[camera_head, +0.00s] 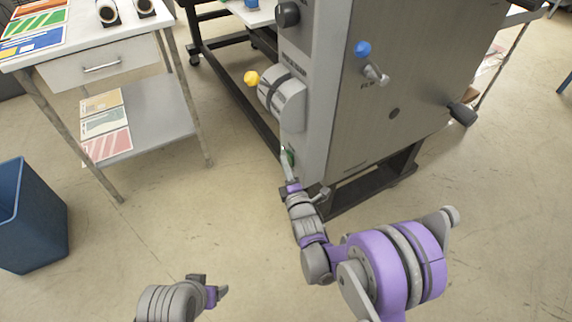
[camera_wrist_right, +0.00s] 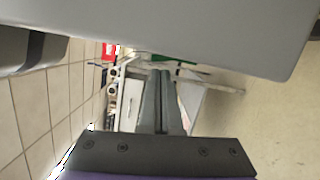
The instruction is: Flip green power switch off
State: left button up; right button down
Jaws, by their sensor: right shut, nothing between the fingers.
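The green power switch (camera_head: 290,155) is on the lower front edge of the grey laminator (camera_head: 310,120), small and partly covered. My right gripper (camera_head: 286,160) is shut and empty, its tips right at the switch; I cannot tell whether they touch. In the right wrist view the closed fingers (camera_wrist_right: 161,85) point past the grey machine panel (camera_wrist_right: 200,35). A green patch (camera_wrist_right: 175,58) shows beyond the fingertips by the panel's edge; I cannot tell if it is the switch. The switch's position cannot be read. My left gripper (camera_head: 217,291) is low, over the floor, away from the machine.
A drawer table (camera_head: 110,60) with printed sheets stands at the left, and a blue bin (camera_head: 35,215) below it. A yellow knob (camera_head: 251,78), a blue knob (camera_head: 363,49) and a black handle (camera_head: 462,114) stick out from the laminator. The floor in front is clear.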

jog(key=shift+d, duration=0.15)
pick_arm(q)
jog(key=shift+d, duration=0.15)
pick_arm(e)
jog(key=shift+w+d+r, duration=0.2)
jog(key=shift+w+d, duration=0.1)
jog(key=shift+d, duration=0.1)
jog(key=shift+a, duration=0.1)
